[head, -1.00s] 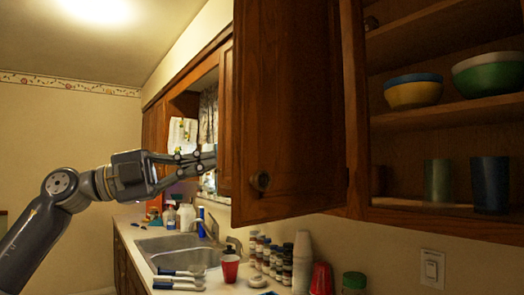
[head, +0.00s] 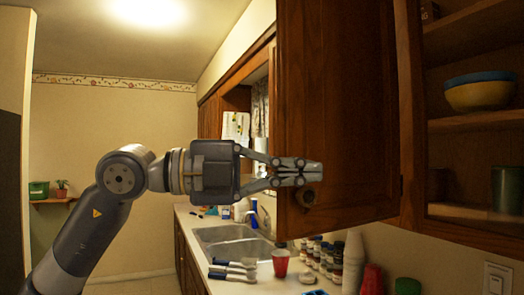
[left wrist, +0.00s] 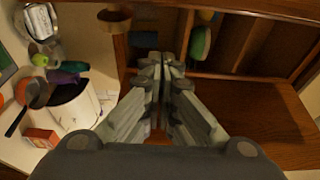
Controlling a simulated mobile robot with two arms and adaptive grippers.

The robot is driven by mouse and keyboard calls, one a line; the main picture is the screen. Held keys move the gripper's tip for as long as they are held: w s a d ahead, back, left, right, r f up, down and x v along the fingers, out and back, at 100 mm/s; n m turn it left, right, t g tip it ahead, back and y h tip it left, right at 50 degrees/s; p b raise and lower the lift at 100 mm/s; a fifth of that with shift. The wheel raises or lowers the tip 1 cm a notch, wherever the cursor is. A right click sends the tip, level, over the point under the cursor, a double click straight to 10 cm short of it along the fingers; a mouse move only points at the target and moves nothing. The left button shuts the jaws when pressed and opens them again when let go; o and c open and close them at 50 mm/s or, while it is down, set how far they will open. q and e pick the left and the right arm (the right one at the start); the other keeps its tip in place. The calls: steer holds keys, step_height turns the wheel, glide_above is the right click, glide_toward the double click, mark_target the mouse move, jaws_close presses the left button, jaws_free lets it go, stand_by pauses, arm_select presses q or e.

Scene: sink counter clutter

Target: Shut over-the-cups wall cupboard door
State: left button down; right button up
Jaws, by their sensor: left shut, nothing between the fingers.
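The wall cupboard door (head: 340,100) is brown wood and stands open, swung out to the left of its cupboard. Its round knob (head: 308,197) is low on the door near the free edge. The cupboard (head: 470,125) shows open shelves to the right. My left gripper (head: 312,172) is shut and empty; its fingertips overlap the lower door just above the knob in the head view. I cannot tell whether they touch the door. The left wrist view shows the closed fingers (left wrist: 163,65) pointing over brown wood. My right gripper is not in view.
Inside the cupboard are stacked bowls (head: 480,95) and a cup (head: 506,188). Below are a sink (head: 230,240), a red cup (head: 281,262), several spice jars and stacked white cups (head: 353,255) on the counter. Open room lies left of the door.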

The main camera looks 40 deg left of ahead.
arm_select(q)
steer(key=a, duration=0.4)
steer(key=shift+w+b, duration=0.4)
